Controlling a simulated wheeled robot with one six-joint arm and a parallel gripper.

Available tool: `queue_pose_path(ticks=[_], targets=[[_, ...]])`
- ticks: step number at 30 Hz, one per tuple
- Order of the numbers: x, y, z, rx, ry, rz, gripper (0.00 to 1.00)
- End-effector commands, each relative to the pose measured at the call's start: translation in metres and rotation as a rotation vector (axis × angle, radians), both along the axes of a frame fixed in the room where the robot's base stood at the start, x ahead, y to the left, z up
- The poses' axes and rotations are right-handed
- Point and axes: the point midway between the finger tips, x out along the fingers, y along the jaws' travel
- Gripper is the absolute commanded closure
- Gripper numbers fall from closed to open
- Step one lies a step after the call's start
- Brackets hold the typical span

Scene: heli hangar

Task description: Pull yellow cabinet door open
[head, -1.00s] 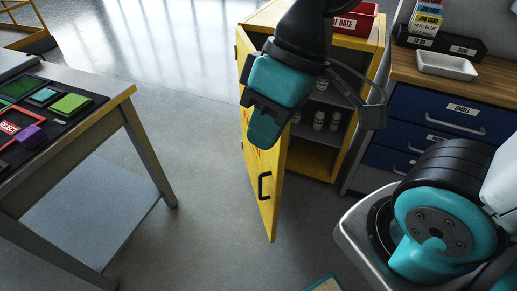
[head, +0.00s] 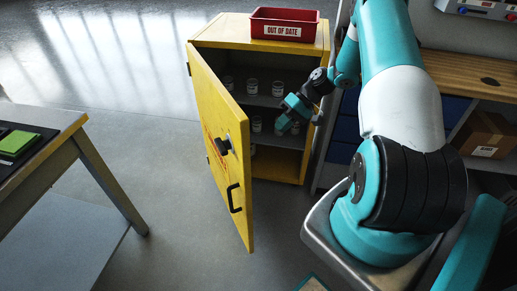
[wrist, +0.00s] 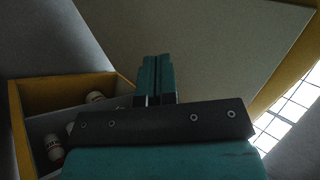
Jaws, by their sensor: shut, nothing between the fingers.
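The yellow cabinet (head: 321,58) has its door (head: 217,160) standing ajar, swung out to the left. The door's outer face carries a black handle (head: 234,198) and a round black knob-like part (head: 223,145). My gripper (head: 284,124) is at the open front of the cabinet, right of the door and apart from the handle. In the wrist view its fingers (wrist: 156,75) are together with nothing between them. A broad plain panel (wrist: 205,50), apparently the door's inner face, fills the space beyond them. Whether the fingers touch it cannot be told.
Small white jars (head: 252,87) stand on the cabinet shelves. A red "OUT OF DATE" bin (head: 284,14) sits on top. A workbench (head: 460,72) with a cardboard box (head: 484,134) is at right. A table (head: 62,128) is at left. Floor between table and door is clear.

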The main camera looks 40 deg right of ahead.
Motion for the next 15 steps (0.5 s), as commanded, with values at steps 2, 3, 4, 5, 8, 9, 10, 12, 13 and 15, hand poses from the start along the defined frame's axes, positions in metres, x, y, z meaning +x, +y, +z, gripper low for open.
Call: queue_pose_path(ticks=[2, 3, 4, 5, 8, 9, 10, 12, 13, 15], targets=[[-0.004, 0.005, -0.005, 0.021, 0.009, 0.004, 1.0], [-0.004, 0.008, -0.008, 0.023, 0.01, 0.005, 1.0], [-0.003, 0.011, -0.01, 0.023, 0.01, 0.005, 1.0], [-0.002, 0.014, -0.013, 0.023, 0.012, 0.006, 1.0], [0.001, 0.028, -0.025, 0.023, 0.012, 0.007, 1.0], [0.002, 0.034, -0.031, 0.023, 0.013, 0.006, 1.0], [0.003, 0.039, -0.035, 0.023, 0.012, 0.007, 1.0], [0.006, 0.05, -0.046, 0.022, 0.013, 0.007, 1.0], [0.007, 0.055, -0.05, 0.021, 0.013, 0.008, 1.0], [0.01, 0.065, -0.06, 0.02, 0.012, 0.008, 1.0]])
